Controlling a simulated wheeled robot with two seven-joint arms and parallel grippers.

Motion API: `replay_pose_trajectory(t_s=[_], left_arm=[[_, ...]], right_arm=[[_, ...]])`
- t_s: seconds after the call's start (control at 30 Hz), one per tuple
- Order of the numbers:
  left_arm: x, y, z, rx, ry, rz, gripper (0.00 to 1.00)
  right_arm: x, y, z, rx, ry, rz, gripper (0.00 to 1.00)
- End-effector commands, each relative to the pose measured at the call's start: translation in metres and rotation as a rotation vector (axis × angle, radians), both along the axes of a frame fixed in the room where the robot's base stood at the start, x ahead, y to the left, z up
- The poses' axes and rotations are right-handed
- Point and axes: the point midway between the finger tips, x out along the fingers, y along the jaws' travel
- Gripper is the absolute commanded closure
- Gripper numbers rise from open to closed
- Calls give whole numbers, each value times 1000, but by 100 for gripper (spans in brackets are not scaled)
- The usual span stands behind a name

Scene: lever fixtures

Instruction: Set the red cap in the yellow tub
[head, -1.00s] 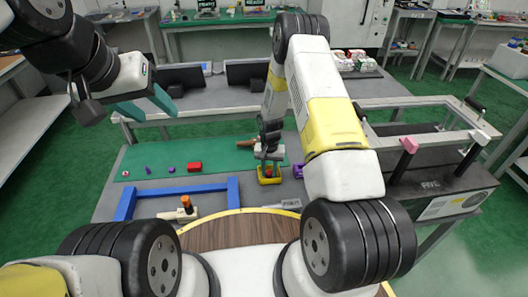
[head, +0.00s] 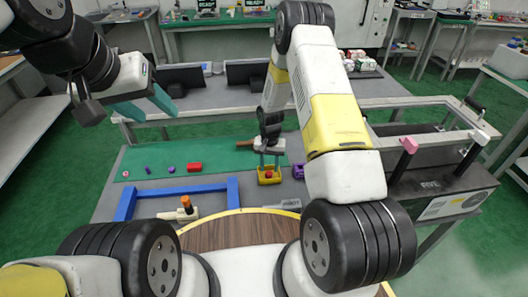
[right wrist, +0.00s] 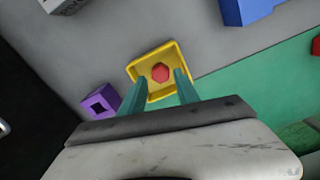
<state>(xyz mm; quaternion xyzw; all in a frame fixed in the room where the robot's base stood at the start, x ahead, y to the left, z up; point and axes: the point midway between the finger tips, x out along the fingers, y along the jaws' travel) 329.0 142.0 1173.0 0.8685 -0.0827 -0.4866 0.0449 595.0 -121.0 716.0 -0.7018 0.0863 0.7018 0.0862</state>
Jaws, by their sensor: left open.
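The yellow tub (head: 269,180) stands on the grey table top in front of my right arm; it also shows in the right wrist view (right wrist: 172,50). A small red hexagonal piece, apparently the red cap (right wrist: 160,73), lies inside the tub near its middle. My right gripper (head: 270,161) is above the tub. In the right wrist view its two greenish fingers (right wrist: 159,88) are spread apart, with nothing held between them. My left gripper (head: 144,104) is open and empty, raised at the far left, away from the tub.
A purple block with a square hole (right wrist: 101,102) sits close beside the tub. A blue frame (head: 180,191), a red block (head: 195,167) and an orange-topped piece (head: 186,202) are left of the tub. A lever fixture (head: 440,177) stands at the right.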

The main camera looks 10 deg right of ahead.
Motion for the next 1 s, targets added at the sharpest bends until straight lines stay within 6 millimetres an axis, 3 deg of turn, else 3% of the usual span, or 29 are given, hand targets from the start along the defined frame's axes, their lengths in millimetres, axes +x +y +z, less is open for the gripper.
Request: replay_pose_trajectory(t_s=[0.2, 0.57, 0.63, 0.83, 1.0], left_arm=[[0, 0, 0, 0, 0, 0, 50], [0, 0, 0, 0, 0, 0, 50], [0, 0, 0, 0, 0, 0, 50], [0, 0, 0, 0, 0, 0, 50], [0, 0, 0, 0, 0, 0, 50]], right_arm=[[1, 0, 51, 1, -4, 0, 62], [0, 0, 96, 3, -7, 0, 62], [1, -1, 112, 8, -22, 4, 62], [-9, -6, 197, 37, -98, 30, 62], [-34, -12, 272, 62, -172, 63, 62]])
